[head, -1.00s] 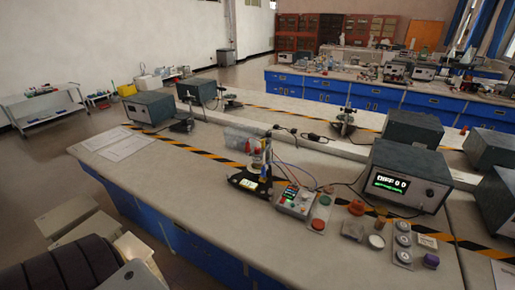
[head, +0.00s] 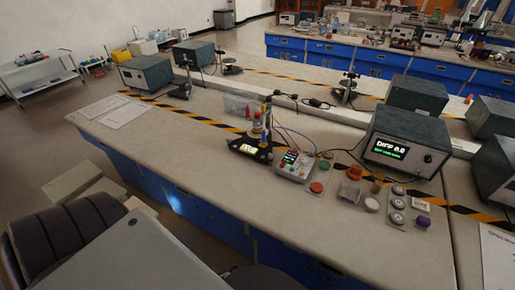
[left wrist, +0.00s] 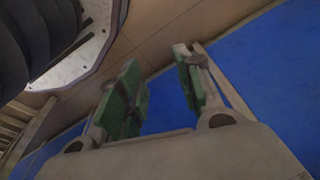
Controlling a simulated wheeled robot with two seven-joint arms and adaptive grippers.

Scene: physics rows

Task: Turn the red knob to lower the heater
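A grey control box (head: 293,166) with a lit green display stands on the bench in the head view. A red-orange round knob-like piece (head: 316,187) sits just right of its front corner; smaller controls on the box are too small to tell. Left of the box is a black heater-like device (head: 250,150) with a yellow lit panel and a stacked object on top. My left gripper (left wrist: 160,90) shows in the left wrist view, its green-padded fingers apart with nothing between them, before a blue surface. It is not seen near the knob. My right gripper is not in view.
A large instrument (head: 404,145) with a green readout stands behind and right of the box. Several round pieces and a purple-topped item (head: 423,222) lie right of the box. A clear bin (head: 240,105) stands behind. The bench top (head: 190,145) left of the heater is mostly bare.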

